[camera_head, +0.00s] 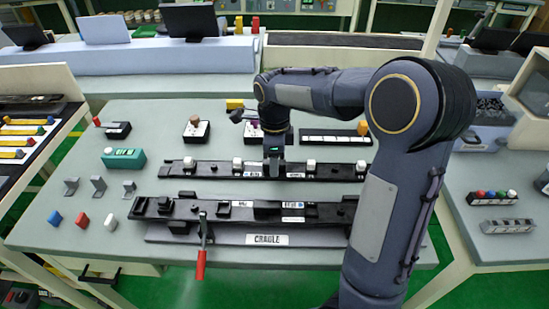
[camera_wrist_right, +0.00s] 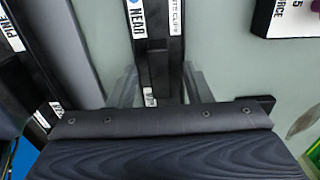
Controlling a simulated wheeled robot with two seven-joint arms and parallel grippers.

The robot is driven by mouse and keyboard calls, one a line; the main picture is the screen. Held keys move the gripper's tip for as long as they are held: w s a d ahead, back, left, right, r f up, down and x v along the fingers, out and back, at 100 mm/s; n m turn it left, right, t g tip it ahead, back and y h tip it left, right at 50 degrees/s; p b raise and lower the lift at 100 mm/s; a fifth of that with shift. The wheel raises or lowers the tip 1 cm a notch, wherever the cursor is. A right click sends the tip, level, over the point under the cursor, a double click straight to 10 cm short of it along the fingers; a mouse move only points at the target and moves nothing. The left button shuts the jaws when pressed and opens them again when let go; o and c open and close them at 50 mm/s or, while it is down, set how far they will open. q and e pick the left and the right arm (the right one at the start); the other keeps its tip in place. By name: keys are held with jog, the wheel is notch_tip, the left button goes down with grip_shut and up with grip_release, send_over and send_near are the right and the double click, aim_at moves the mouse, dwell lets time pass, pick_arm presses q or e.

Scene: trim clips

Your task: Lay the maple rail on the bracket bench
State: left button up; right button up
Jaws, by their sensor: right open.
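A long black rail (camera_head: 325,170) with several white blocks lies across the back of the middle table. A second black rail (camera_head: 270,211) lies nearer, on a grey base labelled CRADLE (camera_head: 215,235). I cannot read "maple" on either rail. In the right wrist view, a rail (camera_wrist_right: 158,70) labelled NEAR lies between my right fingers, and a dark rail (camera_wrist_right: 35,75) labelled PINE shows at the left. My right gripper (camera_head: 273,170) is open over the back rail, one finger on each side. No bench labelled for brackets can be read. My left gripper is out of view.
A red-handled clamp (camera_head: 201,262) stands at the cradle's front. Small grey brackets (camera_head: 98,186), coloured blocks (camera_head: 82,220) and a green box (camera_head: 124,159) sit at the left. Black button boxes (camera_head: 196,131) stand behind the rails. Side tables hold yellow-marked strips (camera_head: 22,130) and a block tray (camera_head: 498,197).

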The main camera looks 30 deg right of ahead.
notch_tip(320, 180, up, 8)
jog(key=shift+f+p, duration=0.1)
jog(key=shift+p, duration=0.25)
dwell(0.5)
